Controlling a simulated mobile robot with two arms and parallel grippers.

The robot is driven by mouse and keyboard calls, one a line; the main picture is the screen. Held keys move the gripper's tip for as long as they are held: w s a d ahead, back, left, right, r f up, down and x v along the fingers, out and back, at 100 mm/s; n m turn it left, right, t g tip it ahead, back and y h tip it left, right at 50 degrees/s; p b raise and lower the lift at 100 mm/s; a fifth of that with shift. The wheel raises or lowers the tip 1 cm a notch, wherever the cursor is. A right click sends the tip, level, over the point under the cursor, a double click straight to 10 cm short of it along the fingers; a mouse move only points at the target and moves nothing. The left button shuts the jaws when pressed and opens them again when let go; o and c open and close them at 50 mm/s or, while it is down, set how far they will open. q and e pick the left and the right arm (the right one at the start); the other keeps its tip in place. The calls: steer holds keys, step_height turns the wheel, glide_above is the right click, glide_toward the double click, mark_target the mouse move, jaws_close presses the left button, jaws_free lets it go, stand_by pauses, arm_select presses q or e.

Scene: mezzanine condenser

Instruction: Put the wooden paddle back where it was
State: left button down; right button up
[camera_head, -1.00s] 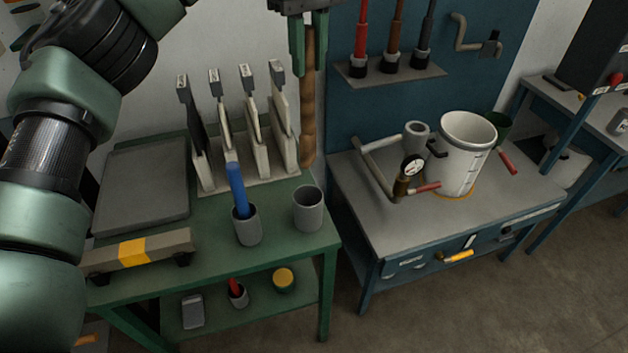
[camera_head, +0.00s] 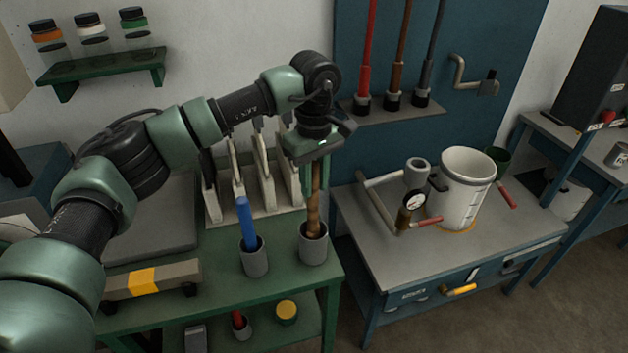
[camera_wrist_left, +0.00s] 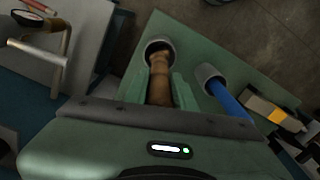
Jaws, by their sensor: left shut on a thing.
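The wooden paddle (camera_head: 314,208) is a brown rod held upright by my left gripper (camera_head: 315,178). Its lower end reaches into the mouth of the right grey cup (camera_head: 313,250) on the green bench (camera_head: 215,262). In the left wrist view the paddle (camera_wrist_left: 160,78) runs from between the green fingers of my left gripper (camera_wrist_left: 158,92) into the mouth of the grey cup (camera_wrist_left: 152,44). The cup wall hides the paddle's tip, so I cannot tell whether it touches the bottom. My right gripper is not in view.
A blue-handled tool (camera_head: 247,222) stands in the left grey cup (camera_head: 255,262), close beside. A slotted rack (camera_head: 258,208) stands behind. A grey bench (camera_head: 385,254) to the right carries a white pot (camera_head: 462,190) and a pipe with a gauge (camera_head: 413,203).

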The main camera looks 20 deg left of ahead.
arm_select(q)
steer(key=shift+f, duration=0.35)
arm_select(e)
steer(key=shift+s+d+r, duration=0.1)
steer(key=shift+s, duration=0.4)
arm_select(q)
steer(key=c, duration=1.2)
jaws_free()
steer(key=shift+f, duration=0.1)
steer(key=shift+o, duration=0.2)
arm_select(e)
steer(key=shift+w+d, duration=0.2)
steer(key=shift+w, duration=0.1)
